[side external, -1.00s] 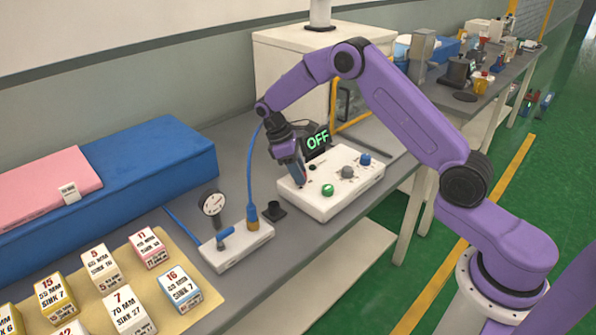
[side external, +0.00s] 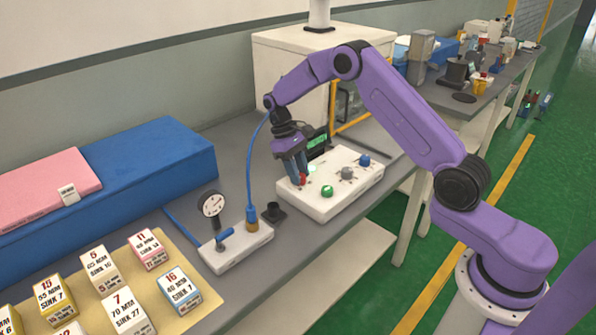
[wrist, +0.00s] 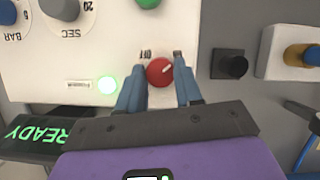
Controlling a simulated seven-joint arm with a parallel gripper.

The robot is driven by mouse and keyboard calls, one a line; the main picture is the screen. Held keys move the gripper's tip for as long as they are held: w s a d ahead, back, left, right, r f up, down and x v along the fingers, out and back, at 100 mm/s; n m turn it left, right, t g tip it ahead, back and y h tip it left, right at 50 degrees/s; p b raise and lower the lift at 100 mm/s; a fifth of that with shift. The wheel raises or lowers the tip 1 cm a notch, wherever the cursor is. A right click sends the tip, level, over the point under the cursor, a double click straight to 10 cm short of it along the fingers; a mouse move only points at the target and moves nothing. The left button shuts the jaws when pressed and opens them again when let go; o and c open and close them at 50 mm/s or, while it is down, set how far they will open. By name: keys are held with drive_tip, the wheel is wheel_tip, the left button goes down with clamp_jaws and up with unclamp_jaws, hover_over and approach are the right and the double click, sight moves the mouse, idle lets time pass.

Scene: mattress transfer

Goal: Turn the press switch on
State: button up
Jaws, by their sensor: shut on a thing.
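The press switch is a red round knob (wrist: 160,72) on the white control box (side external: 347,192); it also shows in the side view (side external: 303,181). Its pale pointer mark slants to the upper right in the wrist view. My gripper (wrist: 160,88) is shut on the red knob, one blue finger on each side; in the side view my gripper (side external: 299,177) is tilted down at the box's left end. A green lamp (wrist: 107,85) glows on the panel. The display (wrist: 36,132) shows READY in green.
A green button (side external: 327,191), grey dial (side external: 347,173) and blue dial (side external: 364,160) share the panel. A gauge fixture (side external: 236,247) with a blue hose stands left of the box. The blue mattress block (side external: 150,165) and labelled blocks (side external: 180,291) lie farther left.

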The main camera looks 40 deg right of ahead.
drive_tip(key=shift+s, duration=0.1)
drive_tip(key=o, duration=1)
drive_tip(key=shift+o, duration=0.2)
drive_tip(key=shift+r, duration=0.1)
drive_tip(key=v, duration=1.2)
